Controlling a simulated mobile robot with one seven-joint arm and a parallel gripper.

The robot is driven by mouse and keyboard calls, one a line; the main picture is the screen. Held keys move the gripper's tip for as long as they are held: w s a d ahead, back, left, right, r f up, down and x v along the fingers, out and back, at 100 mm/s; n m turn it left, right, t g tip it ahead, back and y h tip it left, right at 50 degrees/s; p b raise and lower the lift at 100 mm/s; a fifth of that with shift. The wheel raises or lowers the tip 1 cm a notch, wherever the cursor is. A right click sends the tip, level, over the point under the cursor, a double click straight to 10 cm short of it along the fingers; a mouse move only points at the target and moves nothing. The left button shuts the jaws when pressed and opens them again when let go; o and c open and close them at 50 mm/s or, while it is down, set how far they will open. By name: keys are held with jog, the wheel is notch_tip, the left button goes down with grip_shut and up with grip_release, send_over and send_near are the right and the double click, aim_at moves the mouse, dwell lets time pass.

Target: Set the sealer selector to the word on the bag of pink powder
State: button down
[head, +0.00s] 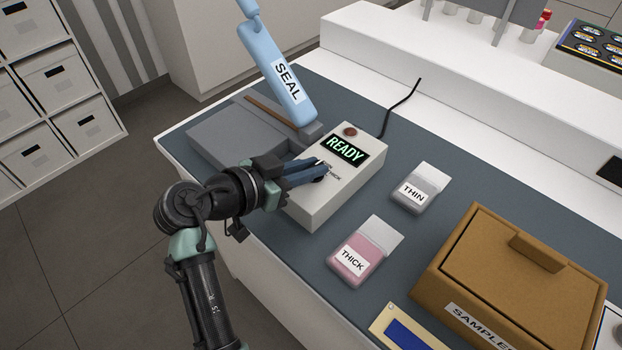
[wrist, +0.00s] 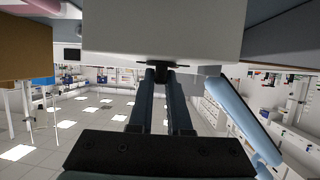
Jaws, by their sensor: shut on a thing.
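The bag of pink powder (head: 354,268) lies on the blue-grey mat and its label reads THICK. A second bag (head: 414,196), with pale grey powder, lies behind it and reads THIN. The sealer's pale control box (head: 309,211) shows READY on a green-lit display (head: 345,150). My gripper (head: 322,172) is at the box's top face, shut on the dark selector knob (wrist: 163,66). The fingers cover most of the knob and its markings in the head view, so its setting cannot be read. The wrist view shows both fingertips at the knob.
The blue sealer arm (head: 283,88), labelled SEAL, stands raised behind the box. A red button (head: 350,131) is on the box. A brown lidded box (head: 502,285) labelled SAMPLES stands at the right, near a yellow-edged blue card (head: 407,334). Mat around the bags is clear.

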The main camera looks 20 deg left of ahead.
jog(key=m+g+h+b, duration=0.1)
jog(key=b, duration=0.1)
jog(key=m+g+h+b, duration=0.1)
jog(key=m+h+b, duration=0.1)
jog(key=m+g+h+b, duration=0.1)
jog(key=m+g+b, duration=0.1)
jog(key=shift+w+a+f+h, duration=0.2)
jog(key=shift+a+f+h, duration=0.1)
jog(key=shift+h, duration=0.1)
jog(key=shift+r+m+g+h+b, duration=0.2)
jog(key=shift+m+g+h+b, duration=0.55)
jog(key=shift+m+g, duration=0.85)
jog(key=shift+m, duration=0.1)
jog(key=shift+f+m+g+h, duration=0.1)
jog(key=shift+m+g+h, duration=0.15)
jog(key=shift+m+g, duration=0.15)
jog(key=c, duration=0.9)
grip_release()
jog(key=shift+w, duration=0.15)
jog(key=shift+o, duration=0.2)
jog(key=shift+r, duration=0.25)
